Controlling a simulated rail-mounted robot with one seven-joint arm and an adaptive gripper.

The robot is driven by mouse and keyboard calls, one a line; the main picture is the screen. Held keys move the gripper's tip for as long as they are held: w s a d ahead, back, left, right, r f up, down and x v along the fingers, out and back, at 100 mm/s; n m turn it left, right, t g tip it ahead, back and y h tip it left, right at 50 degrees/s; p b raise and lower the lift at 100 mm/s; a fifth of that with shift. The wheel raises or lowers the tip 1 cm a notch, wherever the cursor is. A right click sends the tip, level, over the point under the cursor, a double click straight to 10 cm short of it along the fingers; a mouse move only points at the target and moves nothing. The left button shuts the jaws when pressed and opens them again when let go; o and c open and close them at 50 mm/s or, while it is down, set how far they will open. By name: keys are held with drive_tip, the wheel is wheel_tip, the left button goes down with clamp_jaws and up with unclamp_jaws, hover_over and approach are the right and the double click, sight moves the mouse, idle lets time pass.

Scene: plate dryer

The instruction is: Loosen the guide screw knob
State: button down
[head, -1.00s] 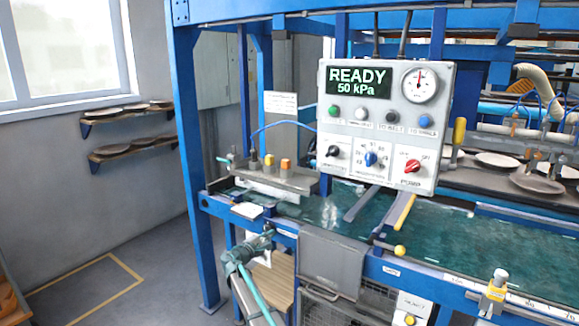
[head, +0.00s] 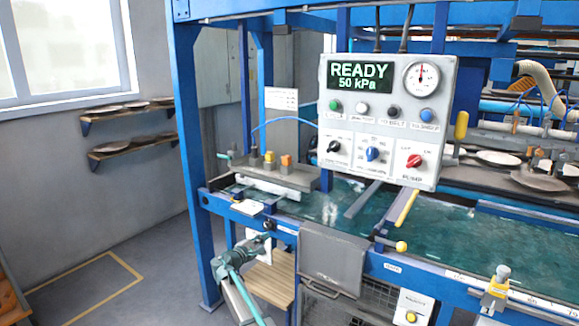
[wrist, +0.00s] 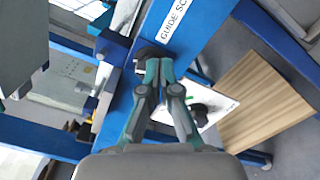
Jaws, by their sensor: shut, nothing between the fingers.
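The label reading "GUIDE SC…" (wrist: 183,18) is on the blue beam in the wrist view, its end cut off. A dark round knob (wrist: 148,52) sits on that beam beside the label. My gripper (wrist: 158,66) has its teal fingers together, with the tips at the knob's near edge and partly covering it. I cannot tell whether they touch it. Nothing shows between the fingers. In the head view my gripper (head: 264,240) is at the front blue beam at the left end of the machine, small and hard to make out.
A white panel with another black knob (wrist: 198,110) lies just below the beam. A wooden surface (wrist: 265,95) is to its right. The control box (head: 388,120) reads READY, 50 kPa. A grey cover (head: 330,262) hangs right of my arm. Floor at the left is open.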

drive_tip(key=shift+s+a, duration=0.3)
drive_tip(key=shift+s, duration=0.2)
